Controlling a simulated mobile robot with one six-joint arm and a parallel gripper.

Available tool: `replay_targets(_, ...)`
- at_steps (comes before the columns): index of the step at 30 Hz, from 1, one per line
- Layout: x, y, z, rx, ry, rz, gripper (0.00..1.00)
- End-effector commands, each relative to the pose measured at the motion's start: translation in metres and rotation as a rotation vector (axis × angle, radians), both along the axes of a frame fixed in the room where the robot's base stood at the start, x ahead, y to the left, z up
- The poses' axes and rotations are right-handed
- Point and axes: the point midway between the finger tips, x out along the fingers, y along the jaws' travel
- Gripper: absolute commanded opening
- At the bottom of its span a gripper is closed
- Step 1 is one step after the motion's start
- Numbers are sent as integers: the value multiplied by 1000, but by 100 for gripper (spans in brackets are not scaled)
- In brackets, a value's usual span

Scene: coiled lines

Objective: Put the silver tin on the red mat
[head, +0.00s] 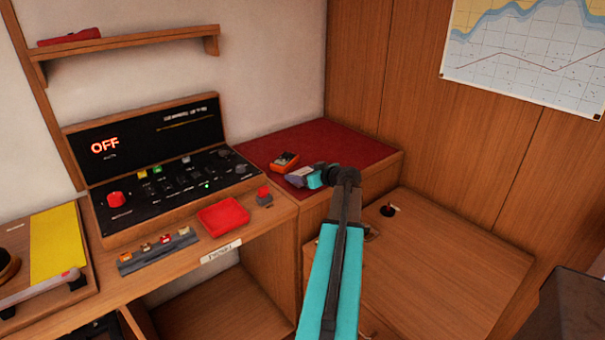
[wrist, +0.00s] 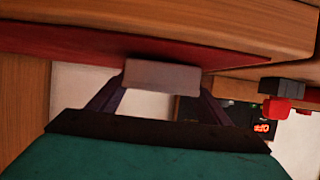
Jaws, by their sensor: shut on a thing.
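The silver tin (wrist: 161,76) is a small grey block between the two fingertips of my gripper (wrist: 155,90) in the wrist view. In the head view the tin (head: 297,177) shows small and partly hidden at the end of my teal arm, and my gripper (head: 305,180) is shut on it. They are over the dark red top (head: 330,140) in the back corner; I cannot tell whether the tin touches it. A bright red square mat (head: 222,215) with a slightly raised edge lies bare on the wooden desk, left of and nearer than my gripper.
An orange device (head: 285,161) lies on the dark red top beside my gripper. A black control panel (head: 165,180) stands behind the mat. A switch strip (head: 158,250) and a small red-topped grey box (head: 264,196) flank the mat. A shelf (head: 130,50) hangs above.

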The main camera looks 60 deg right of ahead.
Motion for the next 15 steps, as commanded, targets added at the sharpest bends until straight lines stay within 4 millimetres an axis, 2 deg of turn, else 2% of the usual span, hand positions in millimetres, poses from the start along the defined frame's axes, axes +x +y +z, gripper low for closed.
replay_targets(15, 0, 0, -5, 0, -1, 0, 46)
